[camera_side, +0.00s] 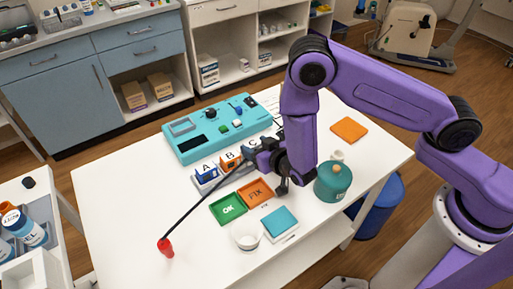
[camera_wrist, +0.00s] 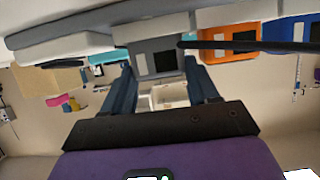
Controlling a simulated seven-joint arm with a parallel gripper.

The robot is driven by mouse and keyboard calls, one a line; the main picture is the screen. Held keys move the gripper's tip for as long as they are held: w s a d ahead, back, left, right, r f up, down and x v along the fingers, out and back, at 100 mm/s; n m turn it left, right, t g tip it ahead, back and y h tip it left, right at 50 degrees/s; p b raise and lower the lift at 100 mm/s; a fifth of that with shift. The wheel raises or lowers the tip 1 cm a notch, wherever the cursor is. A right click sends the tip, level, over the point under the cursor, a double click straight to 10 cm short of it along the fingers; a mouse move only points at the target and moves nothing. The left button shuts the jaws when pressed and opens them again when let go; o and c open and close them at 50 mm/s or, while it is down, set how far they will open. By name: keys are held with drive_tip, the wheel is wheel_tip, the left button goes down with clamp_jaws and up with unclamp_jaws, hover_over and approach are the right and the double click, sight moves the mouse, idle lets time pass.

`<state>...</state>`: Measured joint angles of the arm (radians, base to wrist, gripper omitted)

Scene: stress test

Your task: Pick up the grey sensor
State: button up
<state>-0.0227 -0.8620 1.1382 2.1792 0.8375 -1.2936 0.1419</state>
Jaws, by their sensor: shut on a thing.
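The grey sensor (camera_wrist: 156,62) shows in the wrist view between my two fingers. My gripper (camera_wrist: 165,88) is shut on it. In the side view my gripper (camera_side: 268,158) is at the right end of a row of lettered blocks, and the grey sensor (camera_side: 250,146) is partly hidden by it. The orange block marked B (camera_side: 229,160) and the blue block marked A (camera_side: 206,170) stand to its left in a pale holder. I cannot tell whether the grey sensor is clear of the holder.
A thin black rod with a red end (camera_side: 166,247) slants past the blocks. A teal panel (camera_side: 220,128) lies behind. Green OK (camera_side: 228,208) and orange FIX (camera_side: 255,193) trays lie in front. A teal pot (camera_side: 333,182) stands right, a white cup (camera_side: 246,238) in front.

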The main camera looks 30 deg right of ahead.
drive_tip(key=shift+r, duration=0.4)
wheel_tip(320, 180, up, 2)
drive_tip(key=s+d+r, duration=0.5)
drive_tip(key=s+r, duration=0.4)
drive_tip(key=s, duration=0.4)
drive_tip(key=shift+d+r, duration=0.2)
drive_tip(key=shift+r, duration=0.1)
